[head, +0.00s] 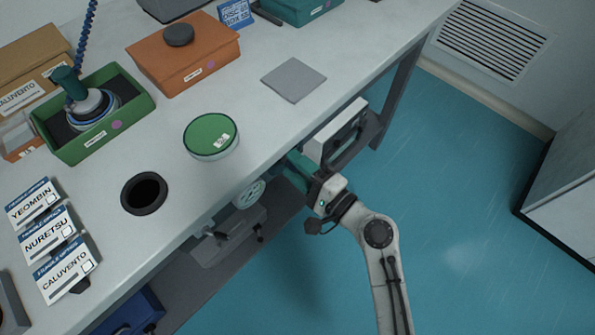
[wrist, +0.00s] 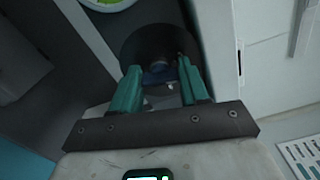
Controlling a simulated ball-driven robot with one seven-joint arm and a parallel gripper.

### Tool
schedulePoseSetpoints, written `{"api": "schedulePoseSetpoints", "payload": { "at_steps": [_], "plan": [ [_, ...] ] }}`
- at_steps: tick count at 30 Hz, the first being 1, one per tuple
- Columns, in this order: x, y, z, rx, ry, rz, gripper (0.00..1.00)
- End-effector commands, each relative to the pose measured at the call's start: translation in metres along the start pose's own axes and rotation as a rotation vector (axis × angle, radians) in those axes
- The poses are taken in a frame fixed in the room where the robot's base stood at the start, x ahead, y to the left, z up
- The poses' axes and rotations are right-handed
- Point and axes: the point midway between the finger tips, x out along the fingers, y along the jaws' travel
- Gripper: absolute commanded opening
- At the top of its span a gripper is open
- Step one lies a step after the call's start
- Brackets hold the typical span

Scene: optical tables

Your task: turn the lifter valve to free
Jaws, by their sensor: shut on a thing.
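My gripper (head: 297,163) reaches under the front edge of the table, its teal fingers partly hidden by the tabletop. In the wrist view my gripper (wrist: 160,76) has its two fingers apart, with a small dark blue part (wrist: 157,77) between them, inside a dark round recess or collar. This looks like the lifter valve, but its marks and its turned position cannot be read. A hand lifter with a teal grip (head: 68,84) and blue coiled hose (head: 87,28) stands in the green tray (head: 142,103).
A pale round wheel or dial (head: 248,193) is beside my gripper under the table. The tabletop (head: 255,125) holds a green-lidded dish (head: 211,135), a black ring (head: 130,190), an orange box (head: 190,75) and name cards (head: 48,235). Blue floor (head: 465,220) is clear at right.

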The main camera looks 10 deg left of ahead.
Motion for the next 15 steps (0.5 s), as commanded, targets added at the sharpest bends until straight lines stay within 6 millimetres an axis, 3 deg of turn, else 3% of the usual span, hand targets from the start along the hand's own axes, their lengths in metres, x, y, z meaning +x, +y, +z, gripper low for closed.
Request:
{"api": "schedulePoseSetpoints", "payload": {
  "at_steps": [15],
  "plan": [
    [-0.0003,0.0034,0.0003,-0.23,-0.001,0.003,0.14]
  ]
}}
